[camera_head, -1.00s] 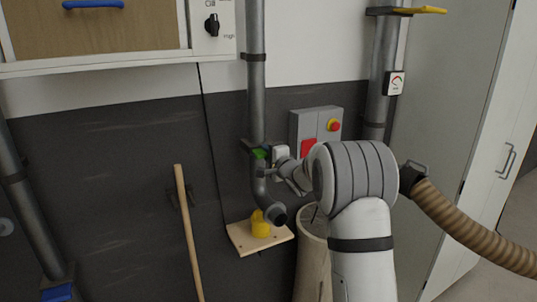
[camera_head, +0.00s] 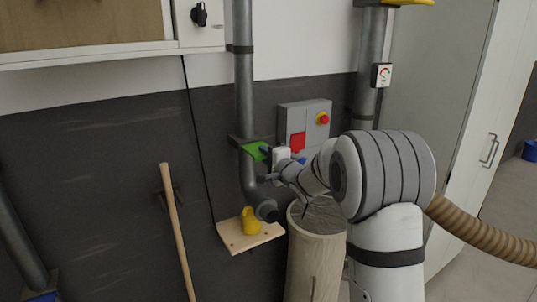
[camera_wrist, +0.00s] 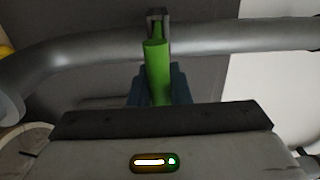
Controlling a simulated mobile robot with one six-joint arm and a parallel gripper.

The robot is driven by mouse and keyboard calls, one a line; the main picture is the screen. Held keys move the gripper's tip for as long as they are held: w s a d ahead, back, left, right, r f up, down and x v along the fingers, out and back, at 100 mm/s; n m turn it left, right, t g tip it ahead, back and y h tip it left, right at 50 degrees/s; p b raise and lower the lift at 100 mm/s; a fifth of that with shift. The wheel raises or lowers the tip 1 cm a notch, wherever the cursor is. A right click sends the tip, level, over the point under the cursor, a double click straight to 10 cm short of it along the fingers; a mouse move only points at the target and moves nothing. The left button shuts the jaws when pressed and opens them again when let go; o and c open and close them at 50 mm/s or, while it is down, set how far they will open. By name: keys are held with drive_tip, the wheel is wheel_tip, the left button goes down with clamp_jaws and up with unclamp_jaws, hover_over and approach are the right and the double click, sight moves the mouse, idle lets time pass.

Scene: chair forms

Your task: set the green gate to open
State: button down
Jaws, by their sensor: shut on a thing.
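The green gate (camera_head: 254,150) is a flat green slide in a dark collar on the middle grey pipe. In the wrist view the green gate (camera_wrist: 156,62) runs from the slot at the pipe toward me, between my dark blue fingers. My gripper (camera_head: 271,156) is at the gate's right side, shut on it. In the wrist view my gripper (camera_wrist: 158,88) hides the near end of the gate.
A grey box with a red button (camera_head: 323,118) is on the wall just behind my arm. A beige bin (camera_head: 314,262) stands below. A yellow object (camera_head: 250,220) sits on a wooden board (camera_head: 262,238). A wooden pole (camera_head: 178,235) leans at left.

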drive_tip(key=shift+f, duration=0.35)
drive_tip(key=c, duration=1.7)
unclamp_jaws()
drive_tip(key=shift+s, duration=0.1)
drive_tip(key=shift+c, duration=0.2)
drive_tip(key=shift+o, duration=1.4)
drive_tip(key=shift+s+d+r, duration=0.15)
drive_tip(key=shift+s+r, duration=0.1)
drive_tip(key=shift+s, duration=0.05)
drive_tip(key=shift+o, duration=0.4)
drive_tip(key=shift+w, duration=0.2)
drive_tip(key=shift+s+d, duration=0.1)
drive_tip(key=shift+s, duration=0.15)
drive_tip(key=b+v, duration=0.2)
drive_tip(key=v, duration=0.5)
drive_tip(key=shift+s, duration=0.2)
